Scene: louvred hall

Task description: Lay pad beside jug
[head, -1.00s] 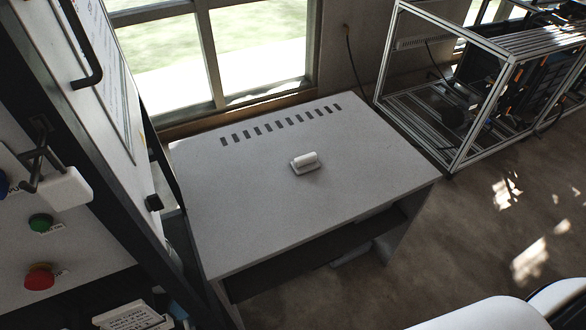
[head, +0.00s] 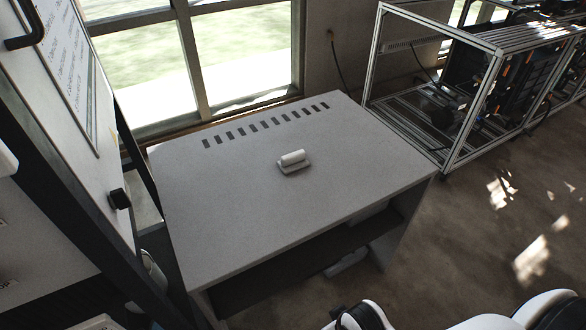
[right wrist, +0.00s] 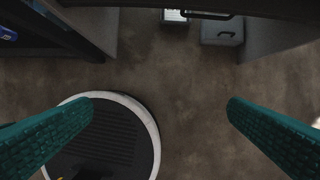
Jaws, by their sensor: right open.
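I see no jug and nothing I can clearly name as the pad. A small white item (head: 293,161), a short cylinder on a flat base, sits on the grey table top (head: 285,210) in the head view. My right gripper (right wrist: 161,105) is open and empty in the right wrist view. My left gripper is in neither view.
A row of dark slots marks the table's far edge, by a window. A tall panel (head: 75,130) stands close on the left. A metal frame (head: 450,150) with equipment stands at right. Open floor (head: 490,235) lies right of the table. Grey boxes (right wrist: 222,30) stand on the floor.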

